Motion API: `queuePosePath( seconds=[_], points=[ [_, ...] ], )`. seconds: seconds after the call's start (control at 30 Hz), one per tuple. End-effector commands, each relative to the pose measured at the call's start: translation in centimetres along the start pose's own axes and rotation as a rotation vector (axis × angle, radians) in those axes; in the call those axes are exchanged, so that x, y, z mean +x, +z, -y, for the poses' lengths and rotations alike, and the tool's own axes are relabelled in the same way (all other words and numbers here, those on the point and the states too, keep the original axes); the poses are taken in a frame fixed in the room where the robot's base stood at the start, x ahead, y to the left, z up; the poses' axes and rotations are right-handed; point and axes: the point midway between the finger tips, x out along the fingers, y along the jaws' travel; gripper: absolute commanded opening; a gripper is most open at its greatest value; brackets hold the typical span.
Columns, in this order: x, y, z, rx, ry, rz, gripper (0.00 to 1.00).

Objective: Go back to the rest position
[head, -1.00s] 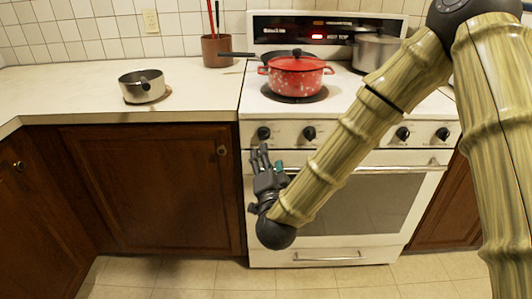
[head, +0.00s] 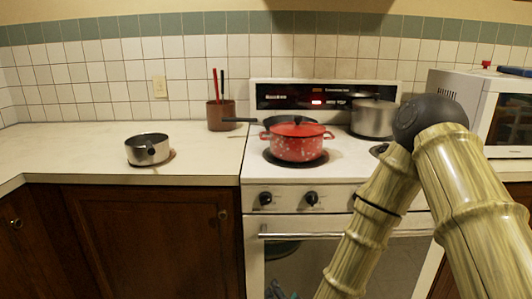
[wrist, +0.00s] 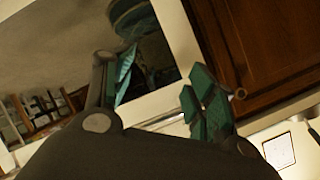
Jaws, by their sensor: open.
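My gripper (wrist: 160,68) is open in the wrist view, with its two teal-padded fingers apart and nothing between them. In the head view only its fingertips (head: 275,290) show at the bottom edge, in front of the oven door. The rest of the gripper is below the picture. The wrist view is tilted and shows a pale oven door edge and brown cabinet wood past the fingers.
A red speckled pot (head: 298,145), a dark pan (head: 283,129) and a steel pot (head: 373,118) stand on the stove (head: 342,158). A small saucepan (head: 148,149) and a brown utensil holder (head: 221,116) stand on the left counter (head: 85,150). A microwave (head: 470,100) is at right.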

Motion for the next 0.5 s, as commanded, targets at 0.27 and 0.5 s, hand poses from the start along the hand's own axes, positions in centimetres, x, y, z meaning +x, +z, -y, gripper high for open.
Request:
queuePosePath(
  seconds=[0.27,0.5],
  points=[
    [-4.0,9.4,-12.9,-0.182,0.202,0.333,0.57],
    [-10.8,15.6,-23.1,-0.316,0.356,0.633,0.57]
  ],
)
